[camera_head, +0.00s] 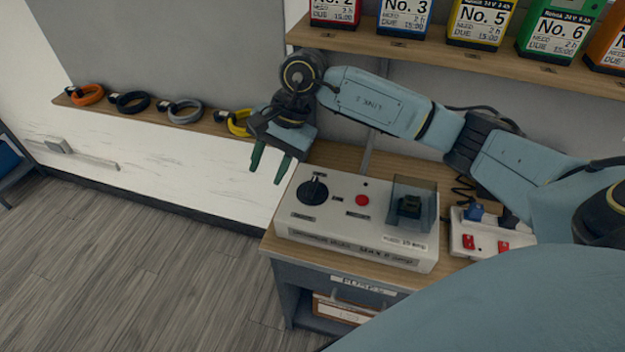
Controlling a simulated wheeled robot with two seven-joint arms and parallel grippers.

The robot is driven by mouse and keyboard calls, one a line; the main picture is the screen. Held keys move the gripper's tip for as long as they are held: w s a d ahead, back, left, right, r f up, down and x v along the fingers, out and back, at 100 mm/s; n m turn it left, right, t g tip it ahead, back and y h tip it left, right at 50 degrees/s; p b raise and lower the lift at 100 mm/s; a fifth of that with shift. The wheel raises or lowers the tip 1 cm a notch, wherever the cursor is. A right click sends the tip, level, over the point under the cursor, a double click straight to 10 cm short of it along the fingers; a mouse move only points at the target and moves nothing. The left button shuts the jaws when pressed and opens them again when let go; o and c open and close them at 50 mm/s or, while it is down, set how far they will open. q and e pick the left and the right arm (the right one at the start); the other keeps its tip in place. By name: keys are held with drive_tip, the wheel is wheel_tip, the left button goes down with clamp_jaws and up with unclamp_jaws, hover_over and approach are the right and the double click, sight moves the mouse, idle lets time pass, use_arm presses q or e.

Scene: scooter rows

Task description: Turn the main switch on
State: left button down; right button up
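A white control box (358,248) stands on the wooden table top. It carries a black rotary knob (312,190) at its left, a red round button (362,200) in its middle and a dark clear-walled holder (428,200) at its right. To its right a white power strip (488,240) has two red switches and a blue plug (473,212). I cannot tell from labels which one is the main switch. My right gripper (270,165) hangs left of and above the knob, apart from it. Its green fingers are spread with nothing between them. My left gripper is not in view.
A shelf (440,52) above holds several labelled batteries. The floor at left is clear.

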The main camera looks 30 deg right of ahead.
sight(313, 184)
drive_tip(key=d+r+h, duration=0.1)
drive_tip(key=d+h, duration=0.4)
drive_tip(key=d, duration=0.6)
drive_tip(key=shift+n+g, duration=0.3)
drive_tip(key=f, duration=0.8)
drive_tip(key=w+f, duration=0.1)
drive_tip(key=f, duration=0.3)
drive_tip(key=shift+a+f, duration=0.25)
drive_tip(key=shift+f, duration=0.1)
drive_tip(key=shift+c, duration=0.2)
clamp_jaws()
